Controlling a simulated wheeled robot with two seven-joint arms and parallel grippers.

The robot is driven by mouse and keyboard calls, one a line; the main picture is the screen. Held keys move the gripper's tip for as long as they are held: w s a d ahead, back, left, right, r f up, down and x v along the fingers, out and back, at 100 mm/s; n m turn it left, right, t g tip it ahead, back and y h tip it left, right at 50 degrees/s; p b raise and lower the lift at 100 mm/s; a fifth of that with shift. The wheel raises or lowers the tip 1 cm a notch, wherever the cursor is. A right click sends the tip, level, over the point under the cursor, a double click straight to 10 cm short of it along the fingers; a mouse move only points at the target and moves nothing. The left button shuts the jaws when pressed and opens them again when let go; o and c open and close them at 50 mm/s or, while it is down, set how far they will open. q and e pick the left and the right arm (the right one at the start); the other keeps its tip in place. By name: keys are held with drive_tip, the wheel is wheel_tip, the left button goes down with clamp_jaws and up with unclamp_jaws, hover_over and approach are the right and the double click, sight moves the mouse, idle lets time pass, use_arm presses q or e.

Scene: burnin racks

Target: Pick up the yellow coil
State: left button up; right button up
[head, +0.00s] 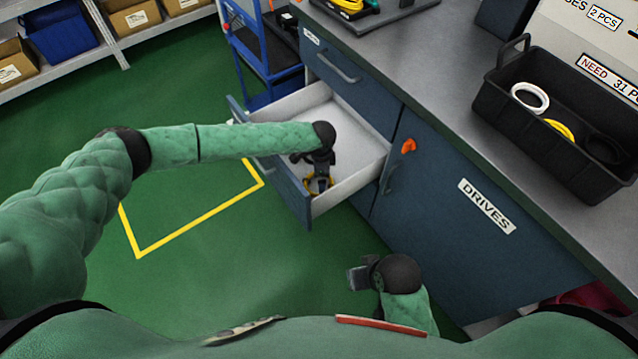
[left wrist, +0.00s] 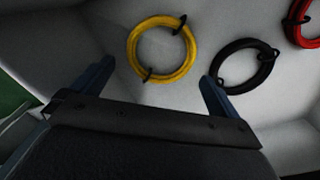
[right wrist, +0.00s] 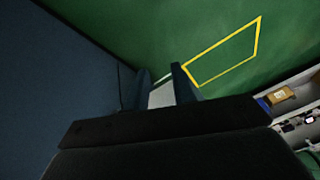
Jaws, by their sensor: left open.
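A yellow coil (left wrist: 133,50) lies on the pale floor of an open drawer (head: 345,112), just beyond my left gripper's fingertips in the left wrist view. A bit of it shows beside the gripper in the head view (head: 309,183). My left gripper (head: 319,186) points down into the drawer, open and empty, its fingers (left wrist: 155,78) apart on either side of the coil's near edge. The gripper hides most of the coil in the head view. My right gripper (head: 358,278) is open and empty in front of the cabinet, low and outside the drawer.
A black coil (left wrist: 268,70) and a red coil (left wrist: 300,36) lie beside the yellow one. A black bin (head: 490,100) on the bench holds a white coil (head: 517,90), another yellow coil (head: 561,130) and a black one. A blue cart (head: 270,95) stands behind the drawer.

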use_arm(q)
wheel_tip(320, 180, down, 5)
drive_tip(key=shift+a+r+p, duration=0.1)
drive_tip(key=shift+a+p, duration=0.05)
drive_tip(key=shift+p, duration=0.3)
drive_tip(key=c, duration=0.7)
drive_tip(key=shift+o, duration=0.2)
